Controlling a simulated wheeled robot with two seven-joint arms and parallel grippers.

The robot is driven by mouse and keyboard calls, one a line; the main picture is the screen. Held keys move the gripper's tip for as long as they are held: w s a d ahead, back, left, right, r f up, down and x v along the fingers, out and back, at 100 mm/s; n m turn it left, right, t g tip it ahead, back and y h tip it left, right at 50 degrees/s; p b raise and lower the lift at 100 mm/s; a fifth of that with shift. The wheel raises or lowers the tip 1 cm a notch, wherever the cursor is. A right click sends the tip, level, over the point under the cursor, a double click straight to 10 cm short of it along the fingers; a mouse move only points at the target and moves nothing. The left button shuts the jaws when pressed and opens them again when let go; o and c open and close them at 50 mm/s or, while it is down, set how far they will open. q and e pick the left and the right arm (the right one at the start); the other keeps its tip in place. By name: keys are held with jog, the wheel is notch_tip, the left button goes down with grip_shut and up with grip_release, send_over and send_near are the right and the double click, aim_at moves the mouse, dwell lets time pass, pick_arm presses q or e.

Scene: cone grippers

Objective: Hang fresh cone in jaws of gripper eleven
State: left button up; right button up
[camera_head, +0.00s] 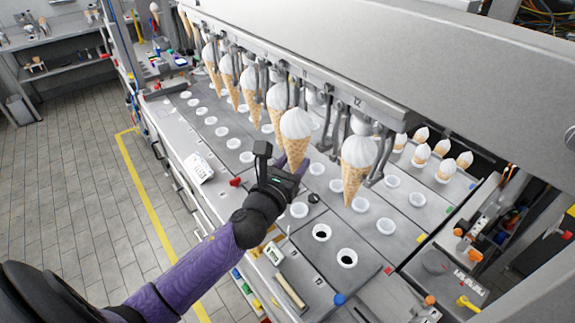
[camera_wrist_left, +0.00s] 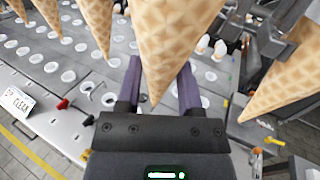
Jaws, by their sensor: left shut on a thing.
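A cone with white ice cream (camera_head: 296,122) stands upright, tip down, under the overhead rail, just left of the jaws near the label 12. My left gripper (camera_head: 291,166) comes up from below and is shut on the lower wafer of this cone. In the left wrist view the wafer (camera_wrist_left: 172,42) fills the upper middle between my purple fingers (camera_wrist_left: 160,82). Hanging jaws (camera_head: 325,125) show beside the cone; I cannot tell whether they touch it. The cone's top partly hides the jaws behind it. My right gripper is not in view.
Another cone (camera_head: 357,165) hangs close on the right, at the jaws near label 12. Several more cones (camera_head: 249,92) hang in a row to the left. Below is a grey deck (camera_head: 270,205) with rows of white cups. More cones (camera_head: 443,147) stand at the right.

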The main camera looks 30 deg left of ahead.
pick_arm(q)
jog(key=shift+w+d, duration=0.1)
jog(key=shift+w, duration=0.1)
jog(key=w, duration=0.1)
jog(key=w+d, duration=0.1)
jog(key=w, duration=0.1)
jog(key=shift+w+d, duration=0.25)
jog(key=shift+w, duration=0.1)
dwell(0.6)
jog(key=shift+f+b, duration=0.4)
jog(key=shift+b, duration=0.05)
dwell(1.1)
